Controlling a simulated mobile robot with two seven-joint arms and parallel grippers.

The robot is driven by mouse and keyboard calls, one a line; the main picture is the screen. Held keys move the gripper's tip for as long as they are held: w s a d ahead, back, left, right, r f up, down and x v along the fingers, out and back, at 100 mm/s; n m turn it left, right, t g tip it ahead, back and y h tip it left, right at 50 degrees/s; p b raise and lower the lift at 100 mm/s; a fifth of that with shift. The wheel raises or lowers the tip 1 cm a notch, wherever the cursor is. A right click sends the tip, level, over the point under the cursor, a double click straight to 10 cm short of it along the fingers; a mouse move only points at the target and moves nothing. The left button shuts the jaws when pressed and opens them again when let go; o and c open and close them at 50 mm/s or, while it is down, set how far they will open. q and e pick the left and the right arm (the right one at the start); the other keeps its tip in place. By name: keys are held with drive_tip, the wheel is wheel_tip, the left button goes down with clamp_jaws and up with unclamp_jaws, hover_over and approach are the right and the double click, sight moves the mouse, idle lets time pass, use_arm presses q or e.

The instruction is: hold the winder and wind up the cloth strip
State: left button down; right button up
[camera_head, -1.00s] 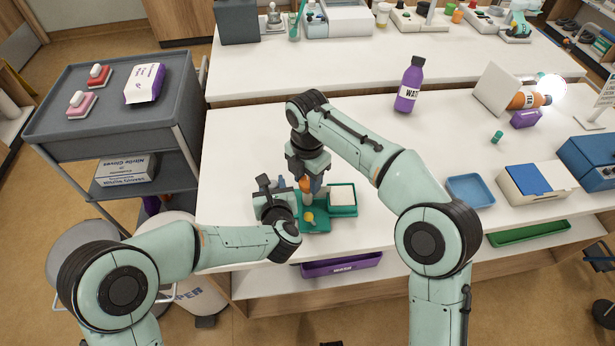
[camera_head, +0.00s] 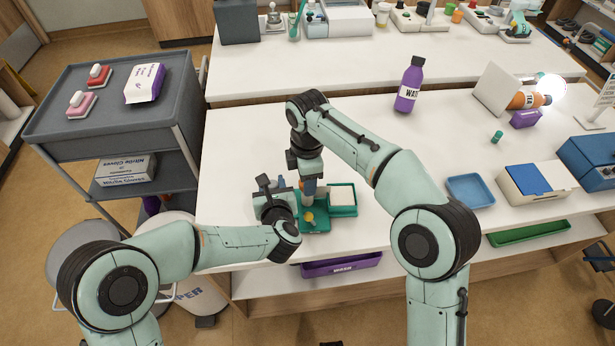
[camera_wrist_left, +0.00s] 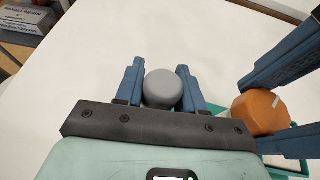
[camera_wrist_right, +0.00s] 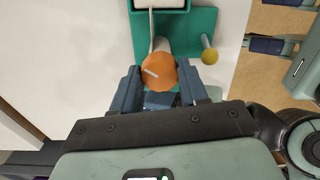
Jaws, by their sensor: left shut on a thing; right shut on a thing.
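The winder has a teal base (camera_head: 320,224), a yellow knob (camera_head: 308,217) and an orange faceted knob (camera_wrist_right: 158,72) with a pale mark on top. My right gripper (camera_wrist_right: 160,84) is shut on the orange knob from above. My left gripper (camera_wrist_left: 161,76) is shut on a grey round-topped post (camera_wrist_left: 163,89), beside the orange knob. A narrow pale strip (camera_wrist_right: 151,30) runs from the teal tray (camera_wrist_right: 137,4) toward the orange knob. How much cloth is wound beneath the knob is hidden by the knob and fingers.
A purple bottle (camera_head: 410,84) stands farther back on the white table. A blue tray (camera_head: 470,190) and a box with a blue lid (camera_head: 538,183) are at right. A grey cart (camera_head: 112,112) stands at left. The table's middle is clear.

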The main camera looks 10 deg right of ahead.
drive_tip(key=m, duration=0.7)
idle(0.5)
drive_tip(key=o, duration=1.1)
drive_tip(key=shift+c, duration=0.2)
drive_tip(key=shift+a, duration=0.15)
